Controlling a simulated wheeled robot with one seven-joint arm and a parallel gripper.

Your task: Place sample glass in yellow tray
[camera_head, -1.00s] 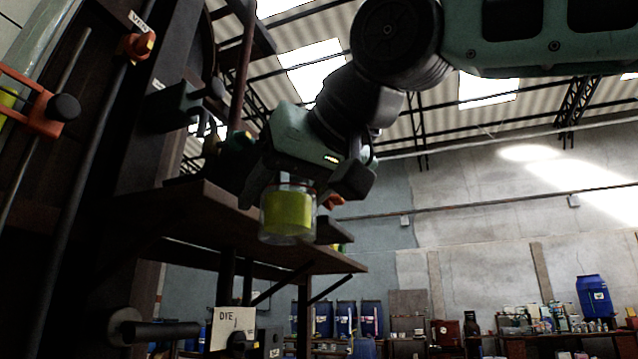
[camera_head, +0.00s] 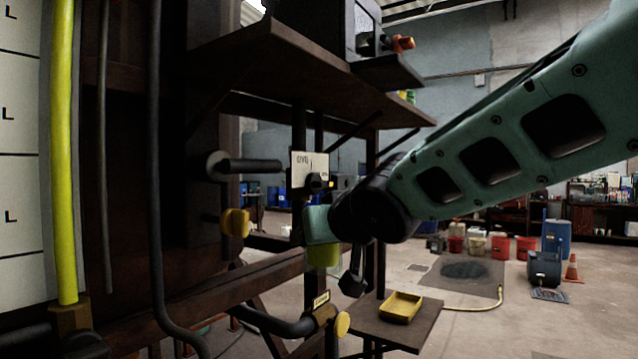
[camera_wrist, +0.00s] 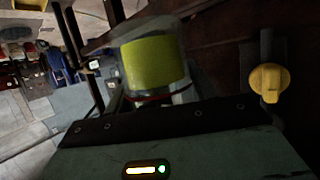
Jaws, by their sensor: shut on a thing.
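The sample glass (camera_wrist: 153,64) holds yellow-green liquid and shows large in the wrist view. My gripper (camera_wrist: 155,100) is shut on it. The yellow tray (camera_head: 401,306) sits on a small dark stand, below and to the right of the gripper. The tray looks empty and is well apart from the glass.
The small stand (camera_head: 428,318) has bare wood around the tray. A dark pipe with a yellow knob (camera_head: 342,324) ends just left of the stand. A yellow valve handle (camera_head: 236,222) juts from the vat frame.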

